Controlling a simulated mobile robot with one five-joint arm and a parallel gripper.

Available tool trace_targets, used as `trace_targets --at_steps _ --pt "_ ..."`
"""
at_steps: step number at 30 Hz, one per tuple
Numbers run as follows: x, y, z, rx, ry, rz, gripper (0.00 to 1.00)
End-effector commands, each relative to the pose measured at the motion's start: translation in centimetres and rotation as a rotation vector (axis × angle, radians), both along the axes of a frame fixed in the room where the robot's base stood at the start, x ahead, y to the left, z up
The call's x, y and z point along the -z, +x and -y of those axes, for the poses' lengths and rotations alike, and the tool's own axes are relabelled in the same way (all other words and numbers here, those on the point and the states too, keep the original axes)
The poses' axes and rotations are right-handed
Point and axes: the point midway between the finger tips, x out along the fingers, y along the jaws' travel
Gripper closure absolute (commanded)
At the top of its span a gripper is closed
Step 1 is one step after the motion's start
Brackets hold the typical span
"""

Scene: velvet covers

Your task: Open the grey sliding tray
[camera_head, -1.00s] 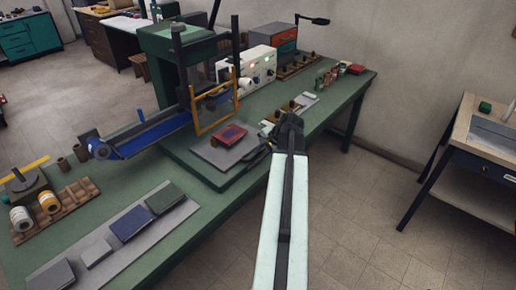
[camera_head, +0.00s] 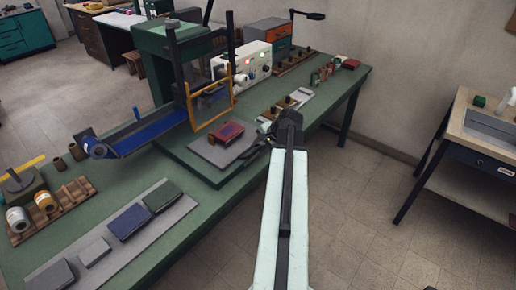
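The grey sliding tray (camera_head: 208,153) is a flat plate on the green base of the press, in front of its yellow-framed guard. A dark red block with a bluish top (camera_head: 226,133) lies on it. My gripper (camera_head: 257,147) is dark and sits at the tray's right side, at the end of my pale arm. Its fingers are small and partly hidden by the wrist. I cannot tell whether they touch the tray or are open.
The green press (camera_head: 158,58) with its yellow-framed guard (camera_head: 211,104) stands behind the tray. A blue roll (camera_head: 140,135) feeds in from the left. A grey strip with covers (camera_head: 110,240) lies on the front bench. A side table (camera_head: 470,150) stands at right, with clear floor between.

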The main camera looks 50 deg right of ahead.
Motion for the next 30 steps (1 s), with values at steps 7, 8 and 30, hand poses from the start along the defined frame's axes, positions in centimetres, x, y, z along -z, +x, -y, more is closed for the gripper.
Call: trace_targets --at_steps 7,8,30 --pt "-4.5 -2.4 -0.1 0.001 0.0 -0.001 0.64" --pt "-5.0 -2.7 -0.1 0.001 0.0 -0.001 0.64" --pt "-6.0 -2.1 -1.6 -0.038 -0.001 0.0 0.64"
